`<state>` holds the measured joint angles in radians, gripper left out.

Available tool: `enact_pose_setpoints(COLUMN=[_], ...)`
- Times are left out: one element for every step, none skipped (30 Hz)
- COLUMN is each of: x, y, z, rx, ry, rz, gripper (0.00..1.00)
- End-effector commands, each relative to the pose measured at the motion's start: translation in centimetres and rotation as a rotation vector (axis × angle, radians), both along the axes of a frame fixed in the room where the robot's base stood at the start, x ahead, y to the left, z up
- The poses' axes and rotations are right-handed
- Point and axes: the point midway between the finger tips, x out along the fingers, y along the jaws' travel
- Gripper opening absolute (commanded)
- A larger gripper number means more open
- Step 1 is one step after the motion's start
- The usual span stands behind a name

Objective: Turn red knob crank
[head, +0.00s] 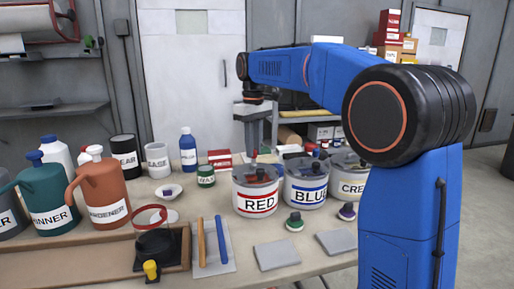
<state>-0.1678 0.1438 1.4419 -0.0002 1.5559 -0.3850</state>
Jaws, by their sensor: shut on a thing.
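The white can labelled RED (257,198) stands on the bench near the middle, with a red band round it. Its dark lid carries a crank (259,174), small and partly hidden by my gripper. My gripper (254,151) points down over the back of this lid and is shut on the crank's knob. The fingertips and the knob are too small to see clearly.
The cans labelled BLUE (306,186) and CREAM (347,186) stand close on the right, with similar lids. Several jugs, such as the orange one (101,191), stand at left. Grey pads (277,255) lie in front.

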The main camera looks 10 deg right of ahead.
Motion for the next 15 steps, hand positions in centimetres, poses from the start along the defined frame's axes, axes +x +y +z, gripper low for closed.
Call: enact_pose_setpoints(x=[0.1, 0.1, 0.1, 0.1, 0.1, 0.1, 0.1, 0.1, 0.1, 0.1, 0.1, 0.1, 0.1, 0.0, 0.0], y=[0.2, 0.4, 0.5, 0.6, 0.7, 0.9, 1.0, 1.1, 1.3, 1.4, 1.5, 1.7, 1.8, 1.9, 2.1], z=[0.0, 0.0, 0.0, 0.0, 0.0, 0.0, 0.0, 0.0, 0.0, 0.0, 0.0, 0.0, 0.0, 0.0, 0.0], rx=[0.001, 0.001, 0.001, 0.001, 0.001, 0.001, 0.001, 0.001, 0.001, 0.001, 0.001, 0.001, 0.001, 0.001, 0.001], ry=[-0.001, -0.001, -0.001, -0.001, -0.001, -0.001, -0.001, -0.001, -0.001, -0.001, -0.001, -0.001, -0.001, -0.001, -0.001], rz=[0.045, 0.073, 0.111, 0.139, 0.167, 0.205, 0.234, 0.262, 0.3, 0.329, 0.358, 0.396, 0.424, 0.452, 0.489], gripper=[0.0, 0.0, 0.0, 0.0, 0.0, 0.0, 0.0, 0.0, 0.0, 0.0, 0.0, 0.0, 0.0, 0.0, 0.0])
